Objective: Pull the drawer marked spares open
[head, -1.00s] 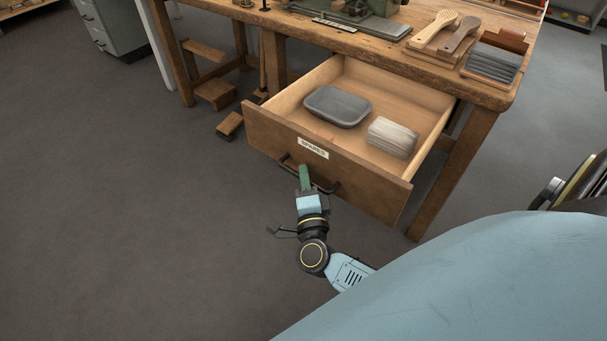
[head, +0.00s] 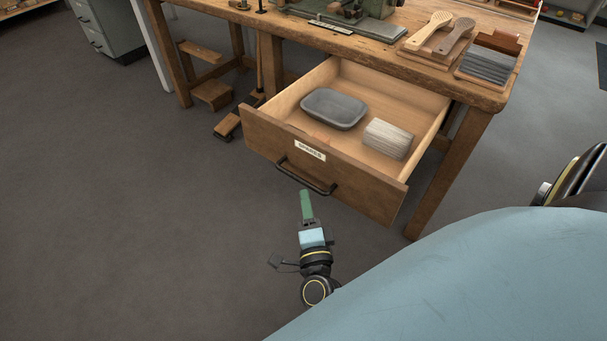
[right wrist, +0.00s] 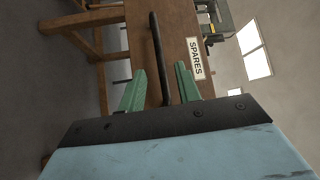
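The wooden drawer (head: 345,185) marked SPARES stands pulled well out of the bench. Its white label (head: 310,150) also shows in the right wrist view (right wrist: 195,58). A black bar handle (head: 306,176) runs across the drawer front, and it also shows in the right wrist view (right wrist: 158,55). My left gripper is not in view.
The wooden workbench (head: 400,65) carries brushes (head: 430,30) and a tray of dark bristles (head: 488,62). Open grey floor (head: 130,230) lies left of the drawer.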

